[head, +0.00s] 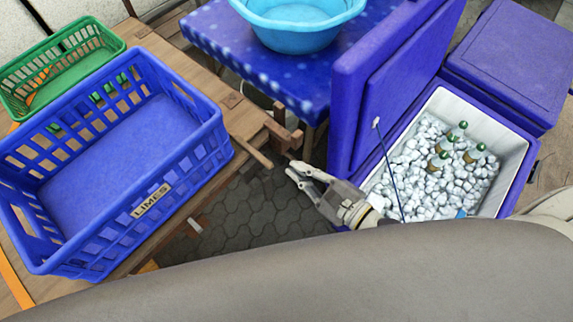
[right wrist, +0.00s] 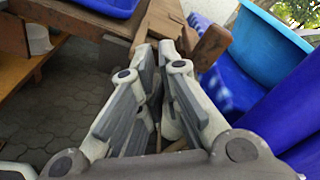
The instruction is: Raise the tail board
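A wooden bed or table (head: 215,92) fills the left of the head view. At its right end are a wooden block (head: 284,136) and a short wooden bar (head: 251,151) sticking out; I cannot tell which part is the tail board. My right gripper (head: 291,172) is just below and right of these, empty and apart from them in the head view, its fingers slightly open. In the right wrist view the fingers (right wrist: 156,52) have a narrow gap, with a wooden end piece (right wrist: 208,46) just beyond to the right. My left gripper is out of view.
A blue crate marked LIMES (head: 150,203) and a green crate (head: 62,66) stand on the wood. A blue table (head: 215,35) holds a light blue basin (head: 300,14). An open blue cooler (head: 522,160) with ice and bottles stands at the right. Paving (head: 250,215) lies below.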

